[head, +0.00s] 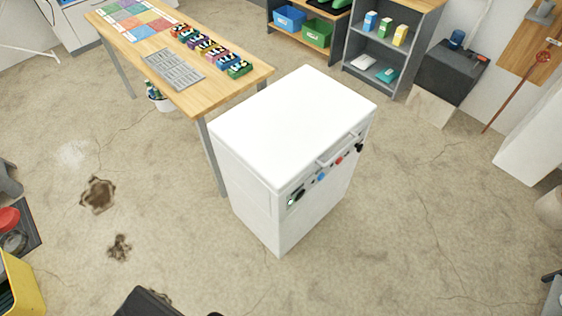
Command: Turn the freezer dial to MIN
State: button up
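A white freezer (290,115) stands upright on the floor in the middle of the head view, its lid shut. A white bar handle (337,150) runs along its right-facing front. Below the handle is a control panel with a black knob (300,194) beside a small green-lit spot, a blue round control (321,177), a red one (339,160) and another black one (360,147). Which of these is the freezer dial, its pointer and any MIN mark are too small to tell.
A wooden table (262,75) stands close behind the freezer's left side. Shelves (357,48) and a dark box (450,72) stand at the back. A yellow bin (22,290) is at the lower left. The floor (390,240) before the panel is clear, with cracks and stains.

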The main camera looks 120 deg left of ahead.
aim_at(359, 148)
jog(key=k, duration=0.1)
jog(key=u, duration=2.15)
jog(key=i, duration=0.4)
jog(key=u, duration=1.7)
jog(key=k, duration=0.95)
jog(key=z, duration=0.05)
jog(key=i, duration=0.9)
jog(key=u, duration=0.15)
